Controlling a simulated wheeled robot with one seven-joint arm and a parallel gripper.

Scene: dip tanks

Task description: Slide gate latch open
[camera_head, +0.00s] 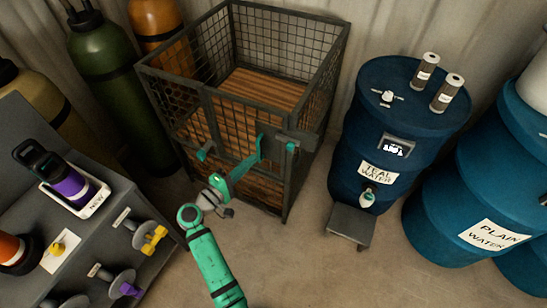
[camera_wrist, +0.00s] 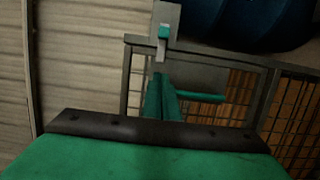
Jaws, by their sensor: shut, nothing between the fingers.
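The wire-mesh cage (camera_head: 245,100) has a gate at its front. A grey latch plate with a small teal knob (camera_head: 291,147) sits by the gate's right post. The same knob (camera_wrist: 164,32) shows near the top of the wrist view, on the grey plate. My gripper (camera_head: 258,148) is shut and empty in front of the gate, a little left of the knob in the head view. In the wrist view my gripper's teal fingers (camera_wrist: 162,98) are together, below the knob and apart from it. A thin teal bar (camera_wrist: 203,97) lies beside them; its far attachment is unclear.
A blue teal-water drum (camera_head: 360,120) stands right of the cage, with a small grey stand (camera_head: 350,224) before it. Another drum (camera_head: 470,215) is farther right. A grey rack (camera_head: 90,215) with bottles and knobs stands left.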

